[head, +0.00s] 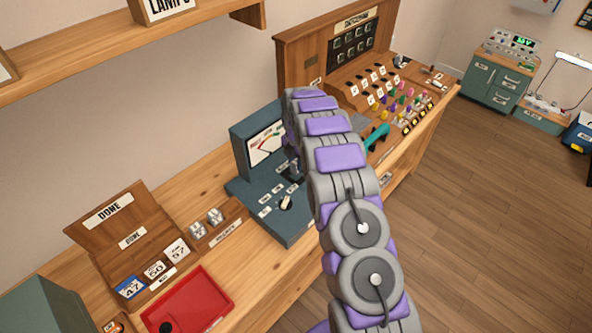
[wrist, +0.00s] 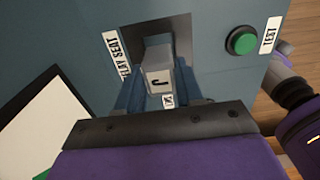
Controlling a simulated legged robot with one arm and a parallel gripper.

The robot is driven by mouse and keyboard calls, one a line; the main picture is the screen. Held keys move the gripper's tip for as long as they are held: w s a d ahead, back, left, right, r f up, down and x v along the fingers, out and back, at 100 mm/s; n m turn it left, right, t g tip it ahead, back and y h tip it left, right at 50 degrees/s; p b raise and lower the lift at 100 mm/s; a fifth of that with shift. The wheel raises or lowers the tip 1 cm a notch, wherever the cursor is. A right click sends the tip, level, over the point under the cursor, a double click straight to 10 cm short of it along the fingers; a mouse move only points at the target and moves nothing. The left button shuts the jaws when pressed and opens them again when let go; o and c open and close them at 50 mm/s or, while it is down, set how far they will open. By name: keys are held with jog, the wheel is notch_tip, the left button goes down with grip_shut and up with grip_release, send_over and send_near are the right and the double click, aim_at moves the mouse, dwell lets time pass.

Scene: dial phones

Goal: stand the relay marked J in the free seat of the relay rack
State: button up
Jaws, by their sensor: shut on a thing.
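The relay marked J (wrist: 158,82) is a small grey block in the middle of the wrist view. My gripper (wrist: 160,98) is shut on it. The relay is at a dark square opening in the teal tester (wrist: 215,60), beside a label reading "relay seat". I cannot tell how deep it sits. In the head view my arm hides the relay and most of my gripper (head: 294,170) at the tester (head: 268,222). A small wooden rack (head: 226,232) on the bench holds two clear relays (head: 207,222); I cannot make out a free seat.
A wooden "done" box (head: 108,212) with numbered cards and a red tray (head: 190,300) stand at the left of the bench. A wooden switchboard (head: 335,58) with coloured plugs stands behind my arm. A green button (wrist: 241,41) is on the tester.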

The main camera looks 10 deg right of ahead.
aim_at(296, 162)
jog(key=shift+r+p, duration=0.5)
jog(key=shift+r, duration=1.4)
